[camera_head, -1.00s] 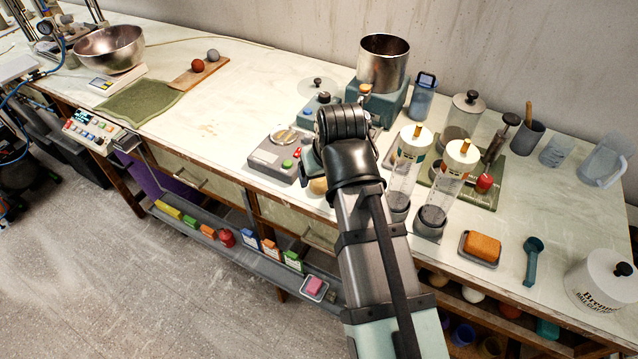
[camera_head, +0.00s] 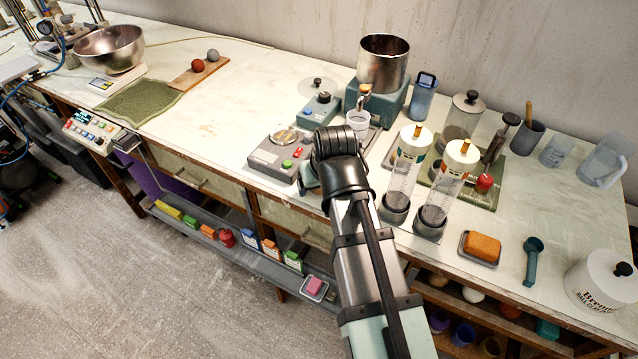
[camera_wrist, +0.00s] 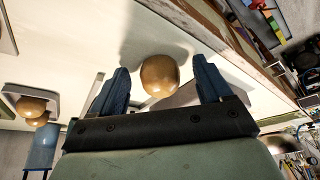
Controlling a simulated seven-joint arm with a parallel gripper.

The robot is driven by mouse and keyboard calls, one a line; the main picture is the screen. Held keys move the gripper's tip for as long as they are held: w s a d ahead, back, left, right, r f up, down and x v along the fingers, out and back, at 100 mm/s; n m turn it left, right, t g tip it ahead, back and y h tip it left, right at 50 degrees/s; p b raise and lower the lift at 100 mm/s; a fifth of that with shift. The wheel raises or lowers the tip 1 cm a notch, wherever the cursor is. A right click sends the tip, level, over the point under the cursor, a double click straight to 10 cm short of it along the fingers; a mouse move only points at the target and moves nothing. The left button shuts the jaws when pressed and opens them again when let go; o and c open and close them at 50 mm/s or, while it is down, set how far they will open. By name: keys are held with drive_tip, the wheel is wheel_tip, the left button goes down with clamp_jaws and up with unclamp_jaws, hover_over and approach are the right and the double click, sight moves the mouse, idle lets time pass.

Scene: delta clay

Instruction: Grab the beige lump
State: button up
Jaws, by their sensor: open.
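The beige lump (camera_wrist: 160,76) is a smooth, rounded tan ball on the pale worktop in the wrist view. My gripper (camera_wrist: 160,66) is open, with one blue finger on each side of the lump and a visible gap at both sides. The lump appears between the fingers, but I cannot tell how far it is from them in depth. In the head view my arm hides the lump and most of the gripper.
A grey control box (camera_head: 275,155) stands just left of my wrist. Two clear cylinders (camera_head: 402,175) (camera_head: 445,187) with white caps stand to the right. The worktop's front edge is close by.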

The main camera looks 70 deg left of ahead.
drive_tip(key=c, duration=1.2)
drive_tip(key=shift+o, duration=0.2)
